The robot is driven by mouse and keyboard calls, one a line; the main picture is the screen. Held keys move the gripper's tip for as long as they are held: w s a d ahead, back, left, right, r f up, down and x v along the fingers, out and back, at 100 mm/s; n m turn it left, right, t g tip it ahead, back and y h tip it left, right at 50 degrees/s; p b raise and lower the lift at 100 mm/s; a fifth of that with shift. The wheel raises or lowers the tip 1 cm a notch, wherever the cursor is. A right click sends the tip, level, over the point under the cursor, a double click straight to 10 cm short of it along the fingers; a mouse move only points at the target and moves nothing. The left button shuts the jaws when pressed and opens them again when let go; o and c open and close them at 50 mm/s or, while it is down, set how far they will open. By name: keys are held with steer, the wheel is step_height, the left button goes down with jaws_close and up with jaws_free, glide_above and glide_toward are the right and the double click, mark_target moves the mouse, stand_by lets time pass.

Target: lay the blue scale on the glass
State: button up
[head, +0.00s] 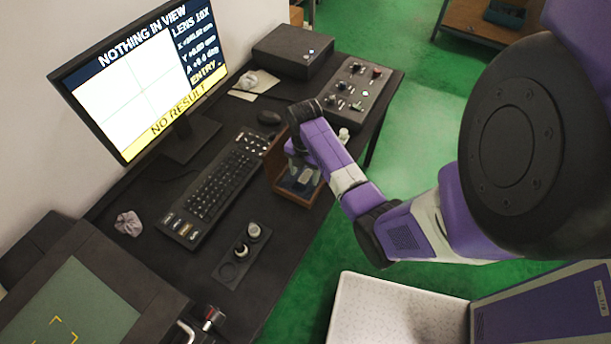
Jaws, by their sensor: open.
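A small wooden box (277,163) stands near the right edge of the dark desk. A blue piece (291,184), which may be the blue scale, shows low in the box, with a pale patch beside it. My gripper (299,166) points down at the box; its fingers are small and partly hidden by the box wall and my wrist. It is open, and I see nothing held in it. The glass (93,302) is a greenish plate with yellow corner marks, set in a dark frame at the lower left. Nothing lies on the part of it in view.
A keyboard (213,186), a black tray with rings (231,272), a crumpled cloth (128,223) and a red-tipped lever (213,315) lie between box and glass. The monitor (130,85) reads "NOTHING IN VIEW". A control box (354,92) stands behind my arm.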

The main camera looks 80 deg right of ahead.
steer(key=shift+f, duration=0.55)
jaws_close()
